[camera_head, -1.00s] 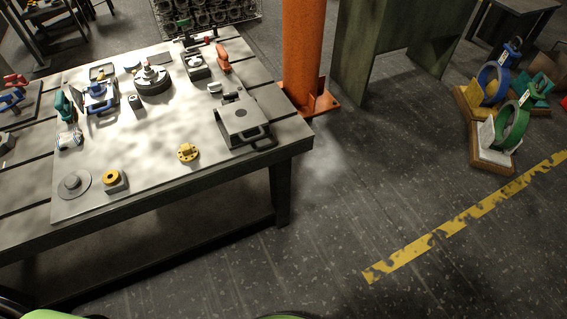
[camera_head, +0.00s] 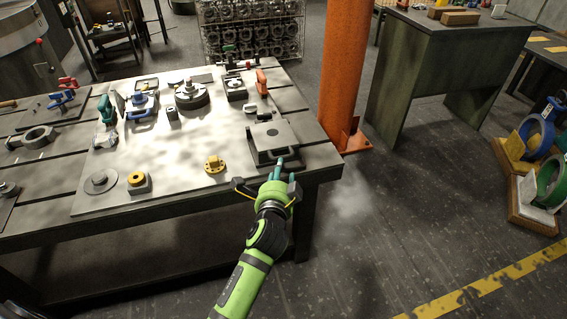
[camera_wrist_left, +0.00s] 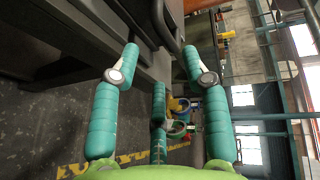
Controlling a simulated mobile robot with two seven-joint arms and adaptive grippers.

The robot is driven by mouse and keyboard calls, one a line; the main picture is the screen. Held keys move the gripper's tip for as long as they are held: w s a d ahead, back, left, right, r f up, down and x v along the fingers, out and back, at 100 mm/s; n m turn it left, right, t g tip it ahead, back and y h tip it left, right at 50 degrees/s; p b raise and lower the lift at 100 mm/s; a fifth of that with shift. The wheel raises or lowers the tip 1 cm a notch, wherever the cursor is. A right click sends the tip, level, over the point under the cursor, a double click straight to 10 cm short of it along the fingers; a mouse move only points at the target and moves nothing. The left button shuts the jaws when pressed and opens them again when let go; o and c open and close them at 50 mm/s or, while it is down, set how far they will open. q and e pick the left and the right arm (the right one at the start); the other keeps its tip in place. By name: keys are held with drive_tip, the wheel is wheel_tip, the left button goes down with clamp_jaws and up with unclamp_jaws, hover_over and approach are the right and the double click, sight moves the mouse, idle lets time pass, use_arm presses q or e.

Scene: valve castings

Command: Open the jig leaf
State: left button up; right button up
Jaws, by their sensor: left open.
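The jig, a grey box with a flat leaf (camera_head: 268,132) on top and a round dark spot in it, sits at the right front corner of the table plate. The leaf looks flat and closed. A dark handle on the jig's front edge is partly hidden behind my fingers. My left gripper (camera_head: 281,165), green with teal fingers, is open and empty just in front of this edge; I cannot tell whether it touches. In the left wrist view the teal fingers (camera_wrist_left: 158,62) are spread, with a dark bar-like part beyond them at the top. My right gripper is not in view.
The table plate (camera_head: 190,150) holds a yellow flanged part (camera_head: 214,164), a yellow-topped block (camera_head: 139,182), a round grey disc (camera_head: 100,182) and other castings. An orange column (camera_head: 348,70) stands just right of the table. Floor to the right is clear up to the ring stands (camera_head: 536,140).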

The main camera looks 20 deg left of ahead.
sight(275, 140)
use_arm(q)
drive_tip(key=shift+r+b+x, duration=0.1)
drive_tip(key=shift+b+x, duration=0.05)
drive_tip(key=shift+x, duration=1.6)
drive_tip(key=shift+r+b+x, duration=0.15)
drive_tip(key=shift+x, duration=1.6)
clamp_jaws()
